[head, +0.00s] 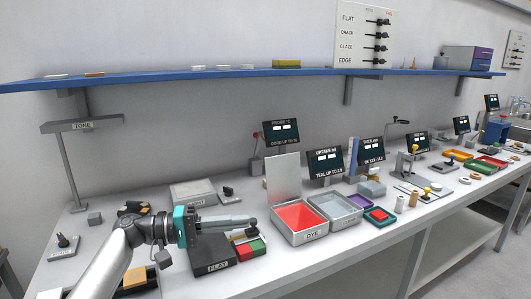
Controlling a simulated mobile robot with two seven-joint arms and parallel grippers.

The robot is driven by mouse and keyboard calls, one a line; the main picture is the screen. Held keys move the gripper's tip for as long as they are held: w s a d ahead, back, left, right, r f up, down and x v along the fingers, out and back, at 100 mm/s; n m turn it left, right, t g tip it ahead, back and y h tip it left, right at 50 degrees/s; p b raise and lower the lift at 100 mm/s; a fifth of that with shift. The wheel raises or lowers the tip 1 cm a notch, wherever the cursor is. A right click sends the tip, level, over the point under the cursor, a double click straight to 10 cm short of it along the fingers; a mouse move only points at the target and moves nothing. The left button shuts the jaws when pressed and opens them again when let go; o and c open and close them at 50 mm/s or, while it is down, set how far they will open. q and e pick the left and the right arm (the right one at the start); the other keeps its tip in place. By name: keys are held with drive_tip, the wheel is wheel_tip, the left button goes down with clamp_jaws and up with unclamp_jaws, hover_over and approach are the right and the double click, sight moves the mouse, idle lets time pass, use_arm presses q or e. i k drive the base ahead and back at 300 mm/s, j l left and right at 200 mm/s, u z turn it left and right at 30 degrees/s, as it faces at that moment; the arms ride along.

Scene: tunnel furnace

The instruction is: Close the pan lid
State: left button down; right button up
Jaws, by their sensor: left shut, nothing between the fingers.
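The pan labelled DYE (302,236) is a pale metal tray with red inside, on the bench in the middle of the head view. Its flat grey lid (283,178) stands upright at the pan's back edge, so the pan is open. My left gripper (250,223) comes in from the left and points right. It is shut and empty, left of the pan, above the dark block labelled FLAT (212,266). Whether it touches anything there I cannot tell. My right gripper is not in view.
A grey-lined tray (335,211) stands right beside the pan. Small screens (325,163) stand behind. A blue shelf (230,73) runs along the wall above. Bench front right of the pan is clear.

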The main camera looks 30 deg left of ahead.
sight(283, 171)
drive_tip(key=i+j, duration=0.95)
drive_tip(key=j, duration=0.25)
